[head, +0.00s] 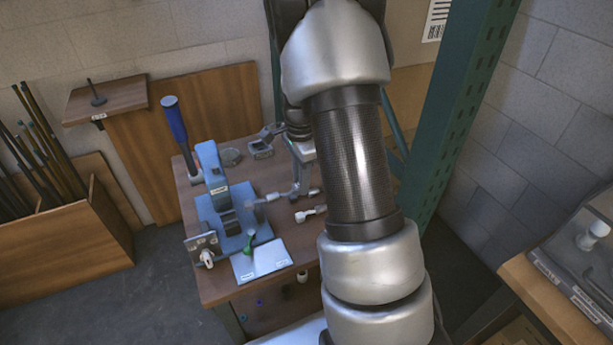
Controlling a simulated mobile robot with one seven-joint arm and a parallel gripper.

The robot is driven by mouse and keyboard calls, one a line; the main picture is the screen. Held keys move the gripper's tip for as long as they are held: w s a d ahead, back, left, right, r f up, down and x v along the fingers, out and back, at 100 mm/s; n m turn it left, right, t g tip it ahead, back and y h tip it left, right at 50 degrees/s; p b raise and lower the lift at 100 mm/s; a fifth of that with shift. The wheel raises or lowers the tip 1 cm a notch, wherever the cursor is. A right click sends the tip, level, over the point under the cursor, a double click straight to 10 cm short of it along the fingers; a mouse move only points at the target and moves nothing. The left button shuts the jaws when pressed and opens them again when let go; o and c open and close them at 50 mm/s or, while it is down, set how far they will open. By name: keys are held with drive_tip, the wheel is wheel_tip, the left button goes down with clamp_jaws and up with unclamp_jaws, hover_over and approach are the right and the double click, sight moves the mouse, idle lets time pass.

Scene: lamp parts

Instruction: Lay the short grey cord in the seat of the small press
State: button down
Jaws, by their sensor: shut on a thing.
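The small blue press (213,170) stands on the wooden table, left of my arm, with its upright frame at the back and its flat base in front. My gripper (297,188) points down just right of the press and is shut on a thin grey piece, which looks like the short grey cord (273,197). The piece lies roughly level, and its left end reaches toward the press's base. Whether it touches the press or its seat cannot be told. The fingertips are small here, and the press's seat is partly hidden by its frame.
A green post (455,130) rises right of my arm.

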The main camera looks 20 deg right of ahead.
drive_tip(key=shift+w+a+f, duration=0.1)
drive_tip(key=shift+w+a, duration=0.35)
drive_tip(key=shift+a, duration=0.25)
drive_tip(key=shift+s+a+f, duration=0.1)
drive_tip(key=shift+a, duration=2.5)
drive_tip(key=shift+s+a+f, duration=0.1)
drive_tip(key=shift+a, duration=2.5)
drive_tip(key=shift+f+b, duration=0.35)
drive_tip(key=shift+f, duration=0.45)
drive_tip(key=c, duration=1.5)
unclamp_jaws()
drive_tip(key=shift+o, duration=0.2)
wheel_tip(320, 180, up, 18)
drive_tip(key=p, duration=0.1)
drive_tip(key=shift+f, duration=0.25)
